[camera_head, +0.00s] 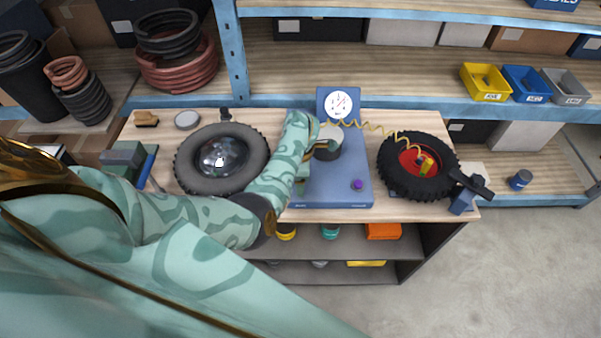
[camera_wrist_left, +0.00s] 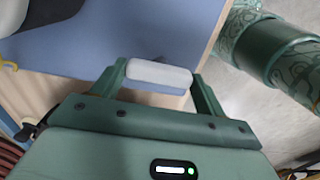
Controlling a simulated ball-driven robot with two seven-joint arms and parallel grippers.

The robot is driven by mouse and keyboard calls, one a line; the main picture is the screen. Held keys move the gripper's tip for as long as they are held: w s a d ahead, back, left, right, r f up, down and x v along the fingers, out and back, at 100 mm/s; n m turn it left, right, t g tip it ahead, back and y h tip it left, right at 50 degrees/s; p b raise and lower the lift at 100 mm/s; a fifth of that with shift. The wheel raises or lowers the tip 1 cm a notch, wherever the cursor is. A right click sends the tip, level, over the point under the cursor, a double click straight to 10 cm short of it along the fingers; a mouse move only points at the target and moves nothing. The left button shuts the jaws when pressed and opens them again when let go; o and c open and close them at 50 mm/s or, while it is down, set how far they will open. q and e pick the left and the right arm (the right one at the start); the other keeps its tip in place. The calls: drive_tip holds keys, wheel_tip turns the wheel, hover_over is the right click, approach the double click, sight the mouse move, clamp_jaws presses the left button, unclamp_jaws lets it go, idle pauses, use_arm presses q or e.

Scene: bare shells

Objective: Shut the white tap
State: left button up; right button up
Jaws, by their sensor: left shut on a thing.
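The white tap (camera_wrist_left: 158,74) shows in the left wrist view as a short, rounded white bar lying across between my two fingers. My left gripper (camera_wrist_left: 160,82) is shut on it, one finger at each end. The blue base plate (camera_wrist_left: 105,42) lies behind it. In the head view, my left forearm reaches over the bench to the left side of the blue stand (camera_head: 338,190). There my arm hides the fingers, and I cannot make out the tap's handle. My right gripper is in neither view.
A round gauge (camera_head: 338,104) stands at the back of the stand. A yellow coiled hose (camera_head: 375,130) runs to a black tyre (camera_head: 440,150) with a red hub. Another tyre (camera_head: 190,165) lies left, close to my arm. A blue shelf edge (camera_head: 420,106) runs behind the bench.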

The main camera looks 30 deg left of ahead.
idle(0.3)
use_arm(q)
drive_tip(key=o, duration=1)
wheel_tip(320, 180, up, 16)
drive_tip(key=p, duration=0.4)
drive_tip(key=shift+r, duration=0.2)
